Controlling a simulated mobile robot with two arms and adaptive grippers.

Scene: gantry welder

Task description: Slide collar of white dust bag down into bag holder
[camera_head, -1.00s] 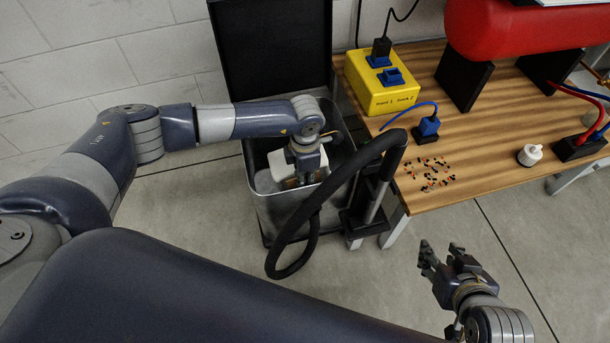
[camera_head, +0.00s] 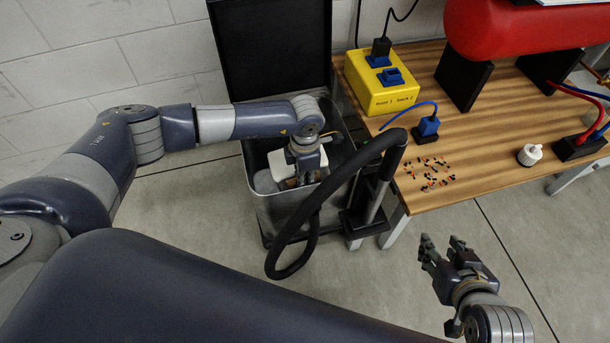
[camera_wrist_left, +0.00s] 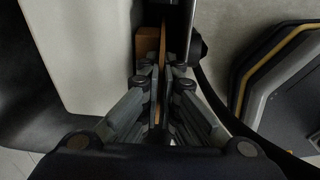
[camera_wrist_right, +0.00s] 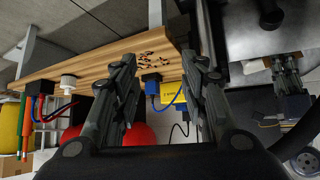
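The white dust bag (camera_head: 284,165) is inside the open metal bin, partly hidden by my left arm. In the left wrist view it is a pale block (camera_wrist_left: 85,50) at the left, with its brown collar (camera_wrist_left: 147,42) beside it. My left gripper (camera_head: 306,178) reaches down into the bin. Its fingers (camera_wrist_left: 158,85) are closed together on the thin brown collar edge. The bag holder cannot be made out clearly; a dark upright part lies right of the fingers. My right gripper (camera_head: 445,250) is open and empty over the floor, right of the bin; its fingers also show apart in the right wrist view (camera_wrist_right: 160,75).
The metal bin (camera_head: 285,215) has its black lid (camera_head: 270,50) raised behind. A black hose (camera_head: 330,200) loops over its front right. The wooden bench (camera_head: 490,130) stands right, holding a yellow socket box (camera_head: 380,88), small loose bits and a white knob (camera_head: 530,154). Floor in front is clear.

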